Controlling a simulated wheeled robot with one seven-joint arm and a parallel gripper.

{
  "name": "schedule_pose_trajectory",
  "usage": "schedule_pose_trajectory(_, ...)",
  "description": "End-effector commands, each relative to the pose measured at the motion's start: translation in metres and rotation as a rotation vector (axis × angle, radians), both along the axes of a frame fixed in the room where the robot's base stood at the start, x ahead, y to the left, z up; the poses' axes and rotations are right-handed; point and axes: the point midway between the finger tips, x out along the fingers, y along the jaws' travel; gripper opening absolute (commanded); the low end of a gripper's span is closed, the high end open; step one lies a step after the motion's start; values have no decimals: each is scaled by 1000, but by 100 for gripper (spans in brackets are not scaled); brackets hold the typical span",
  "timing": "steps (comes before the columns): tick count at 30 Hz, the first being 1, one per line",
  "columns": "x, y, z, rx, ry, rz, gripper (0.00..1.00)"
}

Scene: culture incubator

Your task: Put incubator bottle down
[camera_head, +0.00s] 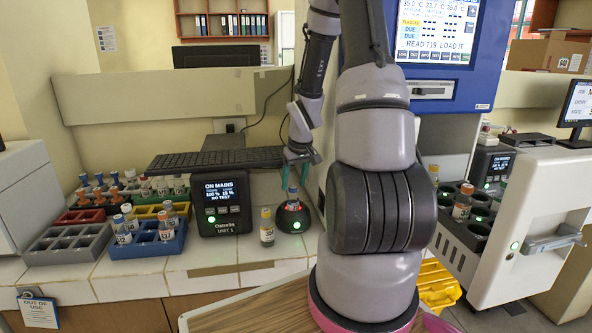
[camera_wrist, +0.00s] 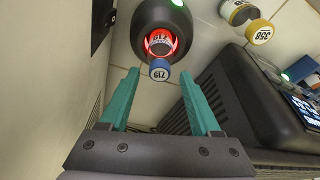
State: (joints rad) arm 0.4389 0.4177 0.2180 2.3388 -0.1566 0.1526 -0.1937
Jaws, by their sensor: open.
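A small bottle with a blue cap marked 719 (camera_wrist: 160,72) stands in the round black device (camera_head: 293,218) on the counter. Its lower part is inside the device's well, which glows red around it in the wrist view. In the head view the same bottle (camera_head: 292,194) shows below my gripper (camera_head: 298,160). My gripper has teal fingers, which are open and apart on either side of the bottle's cap line in the wrist view (camera_wrist: 158,80). Nothing is held between them. A green light shows on the device's front.
A bottle with a yellow cap (camera_head: 267,227) stands on the counter left of the device, close by. A black display unit (camera_head: 221,203) and a keyboard (camera_head: 217,158) are farther left, with racks of bottles (camera_head: 150,247) beyond. At right, an open incubator drawer (camera_head: 535,225) holds bottles.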

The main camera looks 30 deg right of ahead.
Motion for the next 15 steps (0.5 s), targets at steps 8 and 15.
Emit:
schedule_pose_trajectory(8,-14,-2,53,-2,-6,-6,64)
schedule_pose_trajectory(15,-26,-2,94,-3,-3,-3,64)
